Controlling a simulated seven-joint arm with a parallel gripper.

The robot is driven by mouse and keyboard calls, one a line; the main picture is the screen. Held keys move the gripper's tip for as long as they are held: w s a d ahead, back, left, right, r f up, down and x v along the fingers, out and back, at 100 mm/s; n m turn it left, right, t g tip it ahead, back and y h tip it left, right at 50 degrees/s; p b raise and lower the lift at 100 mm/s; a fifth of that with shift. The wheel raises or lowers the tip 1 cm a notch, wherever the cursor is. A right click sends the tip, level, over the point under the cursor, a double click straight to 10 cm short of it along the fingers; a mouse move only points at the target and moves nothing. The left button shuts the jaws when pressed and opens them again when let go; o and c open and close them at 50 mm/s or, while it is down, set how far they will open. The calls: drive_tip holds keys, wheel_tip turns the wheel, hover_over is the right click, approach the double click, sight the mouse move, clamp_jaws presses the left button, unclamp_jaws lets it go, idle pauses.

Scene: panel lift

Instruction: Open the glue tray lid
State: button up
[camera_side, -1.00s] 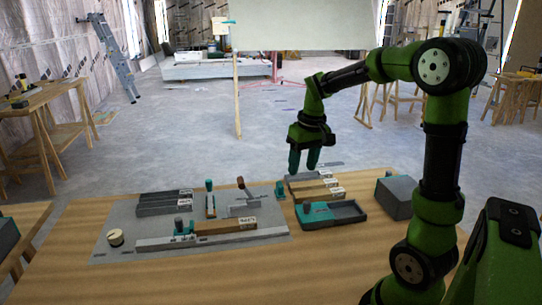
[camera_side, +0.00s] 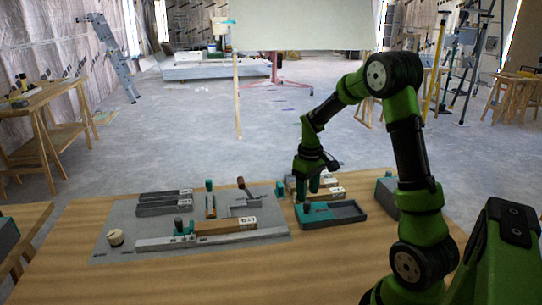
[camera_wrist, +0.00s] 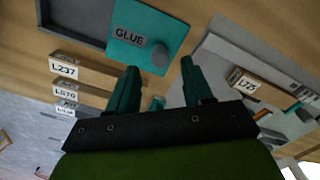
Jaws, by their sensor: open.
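The glue tray (camera_side: 348,211) is a dark grey box on the table. Its teal lid (camera_side: 318,213) covers the left part, and the right part is open. The wrist view shows the lid (camera_wrist: 125,45) with a GLUE label and a round grey knob (camera_wrist: 160,57). My gripper (camera_side: 307,193) is open and empty, pointing down just above the lid's left end. In the wrist view the knob appears between the fingertips of my gripper (camera_wrist: 160,66). The exact gap to the knob cannot be told.
Labelled blocks (camera_wrist: 82,68) lie just behind the tray, partly hidden by my gripper. A grey box (camera_side: 384,192) stands to the right. The front of the table is clear.

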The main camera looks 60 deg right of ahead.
sight(307, 203)
drive_tip(key=shift+f, duration=2.7)
clamp_jaws()
